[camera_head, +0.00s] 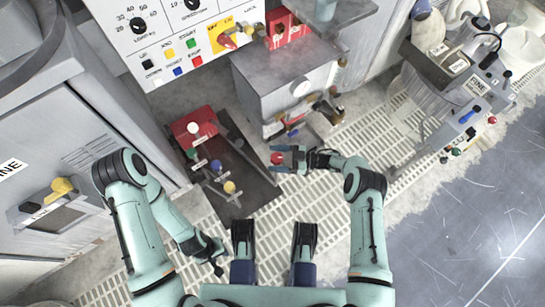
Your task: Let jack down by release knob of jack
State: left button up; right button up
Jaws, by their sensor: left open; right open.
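A red unit on a dark plate (259,188) lies on the floor grating, with levers tipped by white, blue and yellow knobs; I cannot tell for sure whether it is the jack. A round red knob (277,158) shows just right of the plate, and I cannot tell what it is mounted on. My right gripper (284,159) is open, its fingers pointing left, with the red knob at or between its fingertips. Contact cannot be told. My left gripper (218,267) is open, low at the left, apart from the knobs and levers.
A grey machine box (285,85) with small coloured knobs at its foot stands behind my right gripper. A control panel (165,40) is at the top left. A grey cabinet (100,130) with a yellow handle (62,187) stands at the left. Blue-grey floor (470,230) is clear at the right.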

jog(key=d, duration=1.1)
jog(key=shift+s+d, duration=0.25)
jog(key=shift+d, duration=0.1)
